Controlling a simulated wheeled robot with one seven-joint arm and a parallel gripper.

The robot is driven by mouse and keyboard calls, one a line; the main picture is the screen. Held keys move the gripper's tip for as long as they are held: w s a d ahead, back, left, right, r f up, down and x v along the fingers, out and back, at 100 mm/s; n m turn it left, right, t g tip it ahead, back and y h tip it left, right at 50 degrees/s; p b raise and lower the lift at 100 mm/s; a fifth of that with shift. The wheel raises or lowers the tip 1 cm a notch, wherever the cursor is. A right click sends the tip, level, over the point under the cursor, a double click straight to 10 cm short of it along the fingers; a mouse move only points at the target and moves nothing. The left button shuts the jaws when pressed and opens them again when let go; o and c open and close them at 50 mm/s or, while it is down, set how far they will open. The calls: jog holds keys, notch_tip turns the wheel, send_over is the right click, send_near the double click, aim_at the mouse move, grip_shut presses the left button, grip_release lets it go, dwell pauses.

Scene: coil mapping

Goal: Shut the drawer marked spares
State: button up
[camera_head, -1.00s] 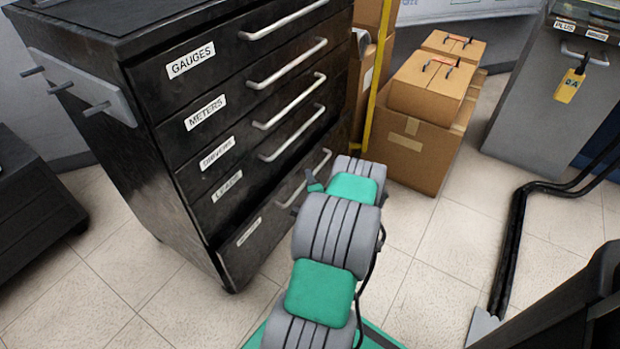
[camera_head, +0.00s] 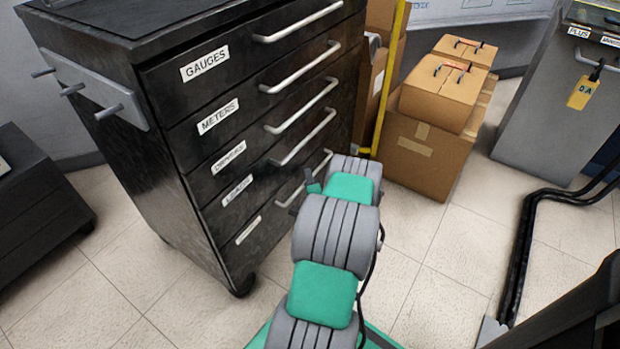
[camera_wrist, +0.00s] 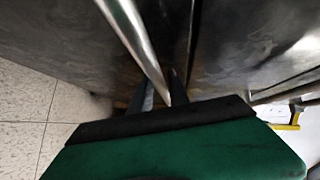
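The bottom drawer (camera_head: 258,240) of the black cabinet has a small white label (camera_head: 248,230) too blurred to read; the drawers above it read GAUGES, METERS and, less clearly, DRIVERS and LEADS. The bottom drawer's front looks about level with the fronts above. Its silver bar handle (camera_head: 288,198) is partly behind my arm. My gripper (camera_head: 314,184) is at this handle, mostly hidden by my wrist in the head view. In the wrist view, the handle (camera_wrist: 136,38) runs down between the two close-set dark fingers (camera_wrist: 163,92), which appear shut on it.
Cardboard boxes (camera_head: 418,155) and a yellow post (camera_head: 388,85) stand just right of the cabinet. A low dark unit (camera_head: 35,215) is at the left. Black cables (camera_head: 522,245) run over the tiled floor (camera_head: 420,265) at the right.

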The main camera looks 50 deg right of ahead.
jog(key=shift+w+r, duration=0.1)
jog(key=shift+r, duration=0.2)
jog(key=shift+s+a, duration=0.15)
jog(key=shift+s, duration=0.1)
jog(key=f+p+v, duration=0.1)
jog(key=v, duration=0.6)
jog(key=shift+r, duration=0.35)
jog(key=shift+s+a, duration=0.1)
jog(key=shift+s, duration=0.05)
